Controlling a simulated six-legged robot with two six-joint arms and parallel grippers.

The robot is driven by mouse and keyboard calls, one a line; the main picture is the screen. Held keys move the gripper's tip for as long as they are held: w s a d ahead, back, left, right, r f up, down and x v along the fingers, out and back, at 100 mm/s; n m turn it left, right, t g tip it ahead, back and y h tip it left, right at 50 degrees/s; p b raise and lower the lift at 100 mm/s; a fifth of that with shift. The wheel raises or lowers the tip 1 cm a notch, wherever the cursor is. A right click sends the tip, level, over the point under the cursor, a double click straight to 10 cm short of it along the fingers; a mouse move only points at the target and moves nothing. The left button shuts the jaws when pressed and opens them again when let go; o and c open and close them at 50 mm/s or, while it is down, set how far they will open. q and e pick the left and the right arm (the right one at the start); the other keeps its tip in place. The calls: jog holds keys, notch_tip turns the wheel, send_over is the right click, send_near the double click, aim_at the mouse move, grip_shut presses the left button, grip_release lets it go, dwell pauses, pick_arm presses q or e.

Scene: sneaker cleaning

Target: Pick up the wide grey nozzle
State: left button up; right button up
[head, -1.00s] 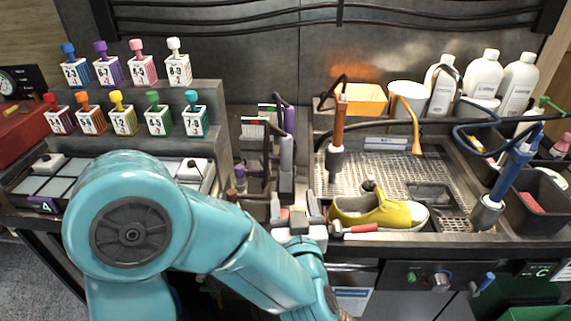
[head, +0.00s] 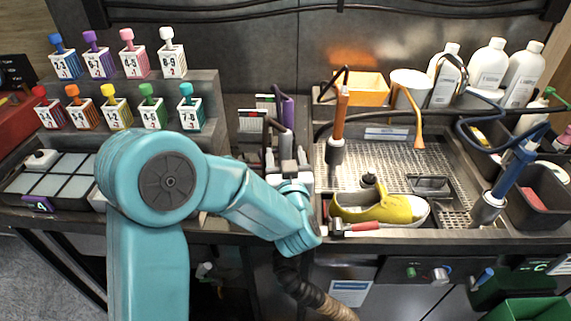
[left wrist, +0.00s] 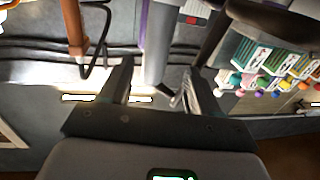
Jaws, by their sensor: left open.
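A grey cylindrical nozzle (head: 286,143) stands upright in the narrow holder bay left of the sink, with a purple tool (head: 288,112) just behind it. My left gripper (head: 286,158) is open, its fingers pointing toward the back, with the nozzle ahead of the gap between them. In the left wrist view the grey nozzle (left wrist: 158,45) reaches down toward the gap of the open left gripper (left wrist: 156,82). Nothing is held between the fingers. I cannot tell whether they touch the nozzle. The nozzle's lower part is hidden in the head view. My right gripper is not in view.
A yellow shoe (head: 385,209) lies in the sink (head: 440,165) to the right, with a red-handled tool (head: 362,227) at its front edge. An orange-brown tool (head: 338,125) stands close right of the nozzle. Stepped racks of coloured bottles (head: 150,112) are on the left.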

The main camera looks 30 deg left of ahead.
aim_at(286, 147)
pick_arm(q)
jog(key=p+x, duration=0.1)
jog(key=x, duration=0.3)
jog(key=shift+w+r+p, duration=0.15)
jog(key=shift+w+p, duration=0.2)
jog(key=shift+w, duration=0.15)
jog(key=shift+w+a, duration=0.2)
jog(key=shift+d, duration=0.1)
jog(key=c, duration=0.4)
grip_shut()
